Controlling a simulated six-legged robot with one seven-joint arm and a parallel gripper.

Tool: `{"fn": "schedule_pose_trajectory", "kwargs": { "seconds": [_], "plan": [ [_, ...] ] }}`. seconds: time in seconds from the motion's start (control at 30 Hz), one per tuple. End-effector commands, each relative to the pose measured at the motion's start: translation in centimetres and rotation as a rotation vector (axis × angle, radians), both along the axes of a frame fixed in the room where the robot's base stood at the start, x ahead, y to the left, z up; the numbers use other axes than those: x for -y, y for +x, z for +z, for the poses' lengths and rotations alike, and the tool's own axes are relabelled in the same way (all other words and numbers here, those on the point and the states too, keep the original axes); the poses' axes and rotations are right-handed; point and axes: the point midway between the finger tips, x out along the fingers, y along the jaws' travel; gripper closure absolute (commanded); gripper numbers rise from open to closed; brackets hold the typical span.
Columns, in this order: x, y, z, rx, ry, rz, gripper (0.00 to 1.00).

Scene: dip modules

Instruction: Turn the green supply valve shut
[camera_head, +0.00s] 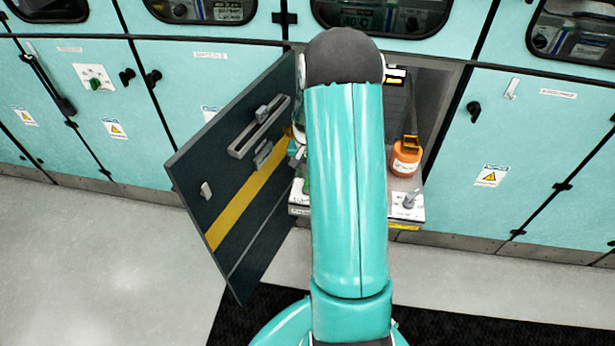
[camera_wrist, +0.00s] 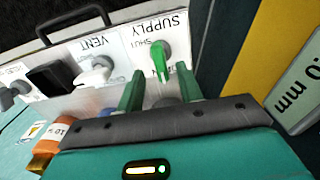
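The green supply valve (camera_wrist: 160,62) is on a white panel marked SUPPLY, seen upside down in the wrist view. Its lever points down in the picture, toward my gripper. The SHUT mark is to the upper left of the lever; another mark beside it is partly hidden. My gripper (camera_wrist: 159,70) is open, with one green finger on each side of the lever's end. I see gaps, but cannot tell whether either finger touches it. In the head view my arm hides the gripper and most of the valve area.
A white VENT valve (camera_wrist: 94,72) and a grey knob (camera_wrist: 10,98) share the panel. An orange container (camera_head: 405,160) stands on the pulled-out shelf. An open dark door (camera_head: 225,185) with a yellow stripe is close on the left. Closed teal cabinets (camera_head: 540,150) flank the opening.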

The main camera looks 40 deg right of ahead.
Motion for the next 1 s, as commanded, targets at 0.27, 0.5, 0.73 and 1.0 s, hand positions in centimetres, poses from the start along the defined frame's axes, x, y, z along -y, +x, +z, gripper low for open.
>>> {"fn": "schedule_pose_trajectory", "kwargs": {
  "seconds": [0.27,0.5,0.73,1.0],
  "plan": [
    [0.0,0.0,-2.9,0.0,0.0,-0.001,0.64],
    [0.0,0.0,-3.0,0.001,-0.001,0.0,0.64],
    [0.0,0.0,-3.0,0.001,-0.001,0.0,1.0],
    [0.0,0.0,-2.9,0.001,-0.001,-0.011,1.0]
  ]
}}
